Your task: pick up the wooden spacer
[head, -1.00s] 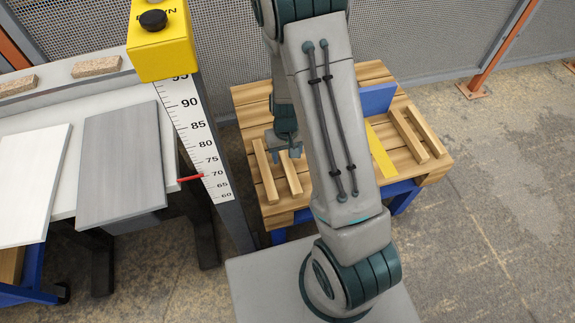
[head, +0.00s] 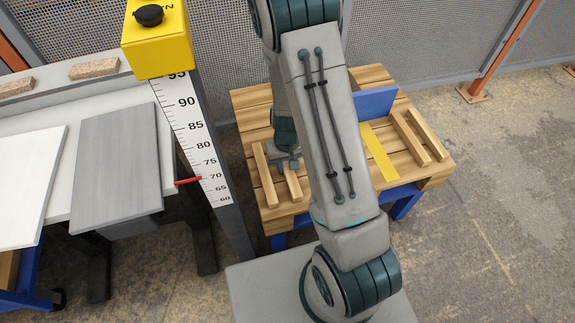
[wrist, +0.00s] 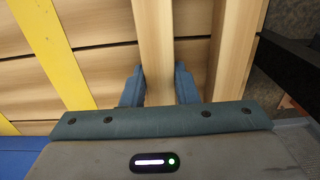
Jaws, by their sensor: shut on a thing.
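The wooden spacer (head: 293,186) is a light wood bar on the slatted wooden table. My gripper (head: 288,163) is at its far part, partly hidden behind my arm. In the wrist view, my gripper (wrist: 159,88) has one blue-grey finger on each side of the spacer (wrist: 155,38), shut on it. The spacer runs straight between the fingers, and its near end is hidden by the gripper body. I cannot tell any gap between it and the table.
A parallel spacer (head: 264,178) lies close on the left. Two more bars (head: 419,135) lie at the table's right, beside a yellow strip (head: 379,152) and an upright blue panel (head: 375,102). A yellow-topped post with a height scale (head: 195,130) stands left of the table (head: 250,98).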

